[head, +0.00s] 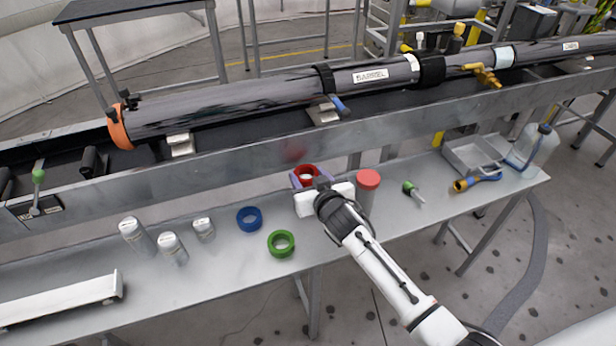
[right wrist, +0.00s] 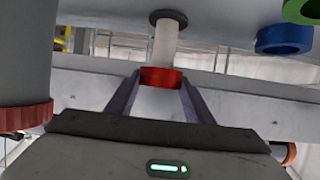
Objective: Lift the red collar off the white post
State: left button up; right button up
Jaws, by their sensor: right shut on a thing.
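The red collar (head: 304,170) is a thick ring above the grey bench, at the middle of the head view. My right gripper (head: 309,180) has its purple fingers on either side of the collar. In the right wrist view the same gripper (right wrist: 157,85) is shut on the red collar (right wrist: 161,78). The white post (right wrist: 165,45) stands on a round black foot and lines up with the collar, which sits at the post's free end. I cannot tell whether the post's tip is still inside the ring. The post is hidden behind the collar and gripper in the head view. My left gripper is out of view.
A red-capped container (head: 368,180) stands close right of my gripper. A blue ring (head: 249,218) and a green ring (head: 281,243) lie to the left, beyond them several metal cylinders (head: 171,246). The long barrel (head: 225,107) and its rail run behind the bench (head: 215,290).

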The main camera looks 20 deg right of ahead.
jog(key=shift+r+p, duration=0.95)
jog(key=shift+r, duration=0.45)
